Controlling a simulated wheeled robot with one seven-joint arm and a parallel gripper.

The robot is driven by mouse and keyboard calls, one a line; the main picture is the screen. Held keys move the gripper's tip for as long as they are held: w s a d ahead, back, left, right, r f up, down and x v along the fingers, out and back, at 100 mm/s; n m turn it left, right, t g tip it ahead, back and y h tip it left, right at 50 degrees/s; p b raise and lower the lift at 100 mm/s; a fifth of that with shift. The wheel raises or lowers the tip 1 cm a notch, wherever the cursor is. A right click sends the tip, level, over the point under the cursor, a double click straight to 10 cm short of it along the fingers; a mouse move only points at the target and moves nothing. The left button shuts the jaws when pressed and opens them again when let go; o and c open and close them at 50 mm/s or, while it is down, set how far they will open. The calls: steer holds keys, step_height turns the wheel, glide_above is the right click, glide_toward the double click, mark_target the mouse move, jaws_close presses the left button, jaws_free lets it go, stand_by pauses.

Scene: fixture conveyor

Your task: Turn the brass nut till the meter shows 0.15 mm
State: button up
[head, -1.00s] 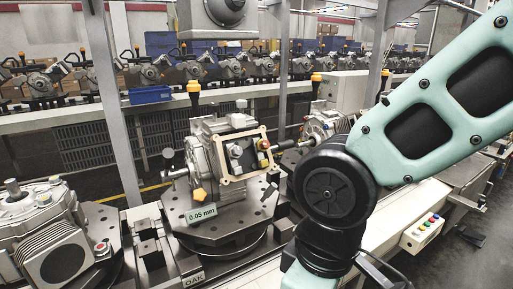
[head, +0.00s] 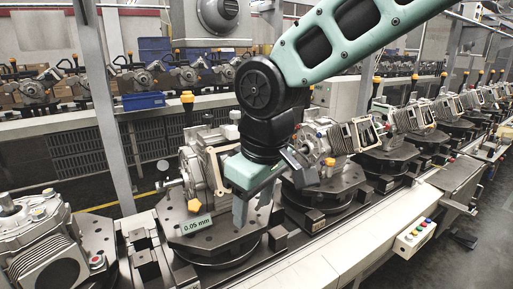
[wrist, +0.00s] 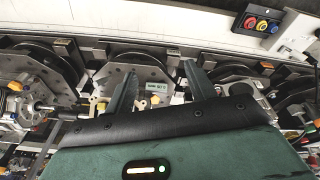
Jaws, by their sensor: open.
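The meter (head: 197,225) is a small pale green plate reading 0.05 mm, low on the front of the nearest full fixture in the head view. It also shows small in the wrist view (wrist: 156,86). A yellow-orange hexagonal piece (head: 194,206) sits just above the meter; I cannot tell whether it is the brass nut.
More housings on round dark fixtures stand along the line, one close on the left (head: 45,245) and several going back on the right. A grey post (head: 105,110) rises behind at left. A button box (head: 415,236) sits on the pale front rail.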

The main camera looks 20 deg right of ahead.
steer(key=w+d+r+m+t+p, duration=0.1)
steer(key=w+d+r, duration=0.25)
steer(key=w, duration=0.25)
steer(key=w+d+r+t+h, duration=0.1)
steer(key=w+d+r, duration=0.1)
steer(key=w+r, duration=0.35)
steer(key=w+d+r+m+t+p, duration=0.1)
steer(key=w+d+r, duration=0.1)
steer(key=w+r, duration=0.3)
steer(key=p+x, duration=0.4)
steer(key=x, duration=1.4)
steer(key=shift+w+d+f, duration=0.15)
steer(key=shift+w+f, duration=0.05)
steer(key=shift+w, duration=0.15)
steer(key=c, duration=1)
